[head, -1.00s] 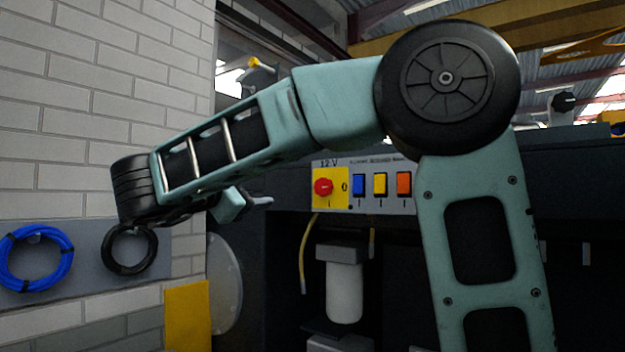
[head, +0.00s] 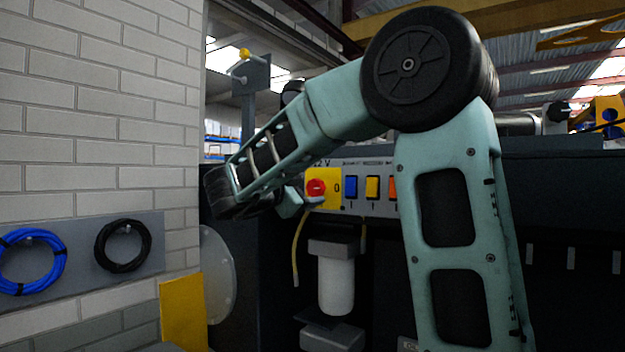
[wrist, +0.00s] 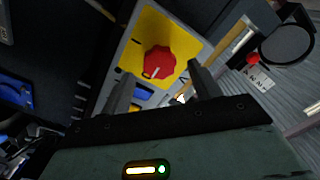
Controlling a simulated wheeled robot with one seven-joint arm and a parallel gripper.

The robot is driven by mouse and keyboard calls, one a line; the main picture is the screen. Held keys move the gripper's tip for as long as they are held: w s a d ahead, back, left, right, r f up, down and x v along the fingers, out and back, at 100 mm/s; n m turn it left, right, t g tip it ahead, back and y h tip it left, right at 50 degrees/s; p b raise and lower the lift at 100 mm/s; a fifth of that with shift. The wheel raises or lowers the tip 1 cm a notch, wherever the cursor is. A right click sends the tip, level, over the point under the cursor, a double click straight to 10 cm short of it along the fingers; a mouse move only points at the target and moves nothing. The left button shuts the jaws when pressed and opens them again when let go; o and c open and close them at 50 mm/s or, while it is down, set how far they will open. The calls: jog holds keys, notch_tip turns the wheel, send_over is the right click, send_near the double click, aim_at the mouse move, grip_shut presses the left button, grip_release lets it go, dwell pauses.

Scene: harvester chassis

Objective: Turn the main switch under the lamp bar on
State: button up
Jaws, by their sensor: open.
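The main switch is a red knob (head: 316,188) on a yellow plate (head: 333,201) at the left end of the grey switch panel in the head view. A "0" is printed to the knob's right. The knob (wrist: 159,62) also shows in the wrist view, with a white mark at its lower edge on the side toward the blue rocker. My gripper (head: 301,204) is just left of and below the knob in the head view, its fingers partly hidden. In the wrist view my gripper (wrist: 161,72) is open, with the knob beyond and between its two fingers, apparently not touched.
Blue (head: 351,187), yellow (head: 373,188) and orange rockers sit right of the switch, the orange one partly behind my arm. A yellow hose (head: 298,250) and a white filter (head: 336,285) are below. A brick wall with blue (head: 30,262) and black cable coils (head: 122,245) is at left.

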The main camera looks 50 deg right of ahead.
aim_at(314, 187)
jog(key=shift+w+d+p, duration=0.1)
jog(key=shift+d+p, duration=0.25)
jog(key=shift+d, duration=1.25)
jog(key=c, duration=1)
jog(key=shift+o, duration=0.2)
